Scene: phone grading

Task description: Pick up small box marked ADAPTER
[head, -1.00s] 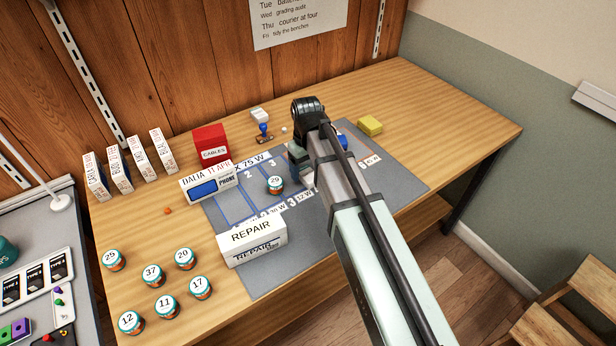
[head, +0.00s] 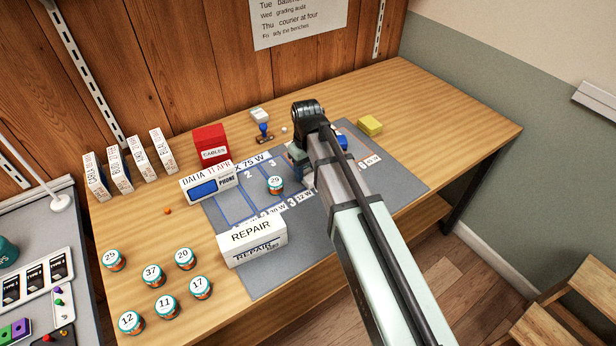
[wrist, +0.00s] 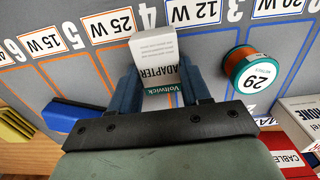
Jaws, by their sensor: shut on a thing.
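The small white box marked ADAPTER (wrist: 155,62), with a green Voltwick band, shows in the wrist view over the grey mat (wrist: 205,100). My gripper (wrist: 158,75) is shut on this box, with one blue finger on each side. The box's label reads upside down in this view. In the head view my gripper (head: 298,158) is over the mat's back part, and my own arm hides most of it and the box. I cannot tell how far the box is from the mat.
A round tin marked 29 (wrist: 252,76) stands beside my gripper. A blue item (wrist: 76,115) and a yellow block (wrist: 14,125) lie on the other side. The white REPAIR box (head: 254,242), phone box (head: 208,183) and red CABLES box (head: 210,145) stand nearby. The table's right end is clear.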

